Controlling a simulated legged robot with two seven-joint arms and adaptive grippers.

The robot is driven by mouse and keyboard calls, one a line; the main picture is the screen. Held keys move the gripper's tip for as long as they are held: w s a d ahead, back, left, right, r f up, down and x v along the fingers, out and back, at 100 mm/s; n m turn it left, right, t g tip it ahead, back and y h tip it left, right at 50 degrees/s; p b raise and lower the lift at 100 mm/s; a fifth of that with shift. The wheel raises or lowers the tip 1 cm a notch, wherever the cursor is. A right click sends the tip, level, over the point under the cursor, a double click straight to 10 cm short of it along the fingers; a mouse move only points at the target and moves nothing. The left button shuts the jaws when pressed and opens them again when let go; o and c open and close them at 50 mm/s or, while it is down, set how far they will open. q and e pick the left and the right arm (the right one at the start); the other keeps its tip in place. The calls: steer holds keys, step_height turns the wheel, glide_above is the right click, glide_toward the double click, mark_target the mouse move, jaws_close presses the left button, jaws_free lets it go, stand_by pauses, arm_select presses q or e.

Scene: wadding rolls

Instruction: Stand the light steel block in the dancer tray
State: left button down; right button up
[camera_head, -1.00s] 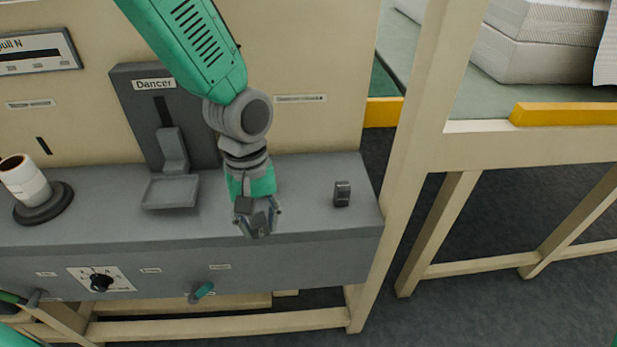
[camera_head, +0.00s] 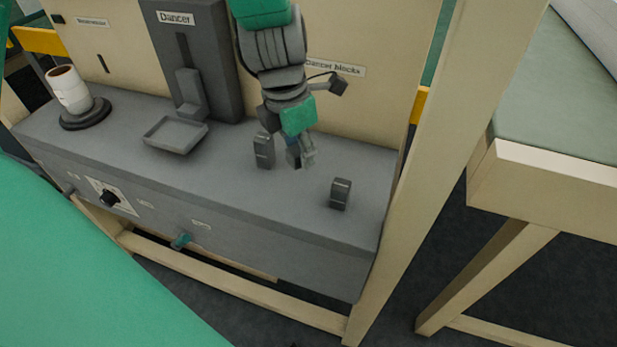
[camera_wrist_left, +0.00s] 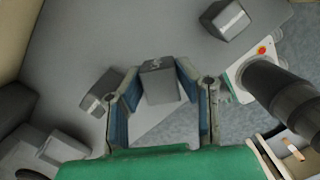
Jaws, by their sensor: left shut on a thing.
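My left gripper (camera_head: 297,158) is over the grey ledge, fingers pointing down, shut on a grey steel block (camera_head: 292,157). That block also shows between the blue-padded fingers in the left wrist view (camera_wrist_left: 160,82), with a small mark on its face. A second grey block (camera_head: 263,150) stands just left of the gripper; a third grey block (camera_head: 340,194) stands to its right, nearer the front edge. I cannot tell from shade which is the light one. The shallow grey dancer tray (camera_head: 176,134) is left of the gripper and looks empty. My right gripper is not in view.
The upright grey Dancer panel (camera_head: 192,60) stands behind the tray. A white roll on a dark round base (camera_head: 86,115) is at the left end of the ledge (camera_head: 235,190). A beige post (camera_head: 435,150) stands beyond the ledge's right end.

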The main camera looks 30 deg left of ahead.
mark_target(305, 186)
arm_select(q)
step_height(305, 186, down, 3)
steer(key=shift+w+d+r+b, duration=0.1)
steer(key=shift+b, duration=0.25)
steer(key=shift+d+f, duration=0.2)
steer(key=shift+f, duration=0.4)
step_height(305, 186, down, 3)
steer(key=shift+d+r+b, duration=0.1)
steer(key=shift+d+b, duration=0.05)
steer(key=shift+b, duration=0.7)
steer(key=shift+a+r, duration=0.1)
steer(key=shift+a, duration=0.1)
steer(key=c, duration=1.2)
jaws_free()
steer(key=shift+a, duration=0.1)
